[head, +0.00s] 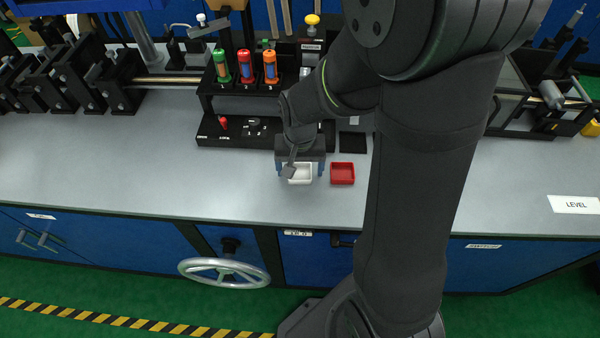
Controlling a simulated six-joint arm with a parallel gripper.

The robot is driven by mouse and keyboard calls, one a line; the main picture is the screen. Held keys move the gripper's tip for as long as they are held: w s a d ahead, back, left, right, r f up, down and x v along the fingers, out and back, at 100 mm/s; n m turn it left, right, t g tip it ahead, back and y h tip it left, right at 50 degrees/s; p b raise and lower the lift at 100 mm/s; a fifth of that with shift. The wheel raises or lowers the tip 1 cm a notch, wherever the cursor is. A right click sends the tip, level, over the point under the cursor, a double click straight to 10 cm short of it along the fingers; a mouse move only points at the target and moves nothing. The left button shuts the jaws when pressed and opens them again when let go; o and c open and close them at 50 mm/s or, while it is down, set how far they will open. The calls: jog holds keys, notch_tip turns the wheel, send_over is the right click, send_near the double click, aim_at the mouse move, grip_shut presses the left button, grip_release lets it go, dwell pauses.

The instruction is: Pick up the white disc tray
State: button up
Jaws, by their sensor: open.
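The white disc tray (301,174) is a small square open tray on the grey bench top, near its front edge. My gripper (297,172) is right over it, pointing down, with blue fingertips at the tray's left and right sides. The jaws are open. I cannot tell whether the fingertips touch the tray. Part of the tray's left and back is hidden by the gripper.
A red tray (342,174) sits close to the right of the white one. Behind stands a black rack (245,103) with green, red and orange cylinders. A handwheel (224,272) is on the bench front. The bench top (120,160) is clear at left.

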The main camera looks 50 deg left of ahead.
jog(key=c, duration=1.1)
jog(key=shift+o, duration=0.2)
jog(key=shift+r, duration=0.1)
